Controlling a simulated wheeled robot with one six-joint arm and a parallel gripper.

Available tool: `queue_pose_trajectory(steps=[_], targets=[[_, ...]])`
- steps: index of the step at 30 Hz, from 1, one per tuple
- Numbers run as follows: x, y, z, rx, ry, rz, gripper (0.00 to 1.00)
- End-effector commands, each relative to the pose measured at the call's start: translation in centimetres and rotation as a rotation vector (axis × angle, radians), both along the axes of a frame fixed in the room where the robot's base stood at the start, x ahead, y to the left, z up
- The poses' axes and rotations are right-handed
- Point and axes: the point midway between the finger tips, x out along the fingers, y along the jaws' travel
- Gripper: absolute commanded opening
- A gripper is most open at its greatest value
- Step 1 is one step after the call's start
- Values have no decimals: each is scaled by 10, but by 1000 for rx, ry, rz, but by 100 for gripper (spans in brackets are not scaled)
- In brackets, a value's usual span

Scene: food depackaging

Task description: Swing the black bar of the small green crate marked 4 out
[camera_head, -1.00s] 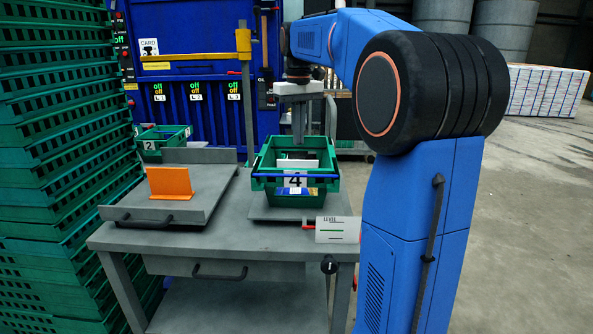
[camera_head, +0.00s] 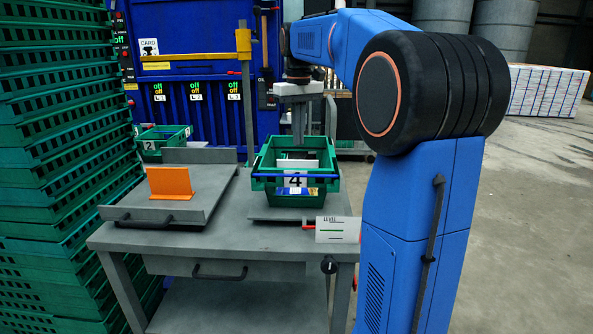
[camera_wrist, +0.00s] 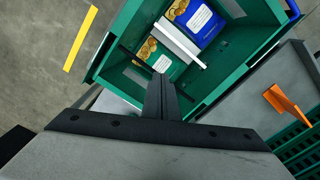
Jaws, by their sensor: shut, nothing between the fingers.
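The small green crate marked 4 (camera_head: 262,185) stands on the right part of the grey table, with a blue bar (camera_head: 296,177) across its front. It also shows in the wrist view (camera_wrist: 232,65), holding a blue packet (camera_wrist: 201,24), a green packet (camera_wrist: 158,55) and a pale strip (camera_wrist: 178,42). A thin black bar (camera_wrist: 131,56) crosses the crate beside my fingertips; whether they touch it I cannot tell. Another dark piece (camera_wrist: 232,8) lies by the far wall in that view. My gripper (camera_head: 298,142) is shut and empty, pointing down at the crate's back side.
An orange plate (camera_head: 170,182) stands on a grey tray (camera_head: 160,213) left of the crate. A crate marked 2 (camera_head: 163,142) is behind it. Tall stacked green crates (camera_head: 60,120) line the left side. A level card (camera_head: 338,230) sits at the table's front right.

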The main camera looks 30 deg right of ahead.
Motion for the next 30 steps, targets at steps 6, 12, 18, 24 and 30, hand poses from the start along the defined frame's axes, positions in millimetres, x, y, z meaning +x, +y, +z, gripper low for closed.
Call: queue_pose_trajectory(steps=[6, 12, 18, 24, 30], targets=[[-5, 3, 0, 0, 0, 0, 0], [-10, 7, 0, 0, 0, 0, 0], [-15, 11, 0, 0, 0, 0, 0], [-20, 14, 0, 0, 0, 1, 0], [-21, 14, 0, 0, 0, 0, 0]])
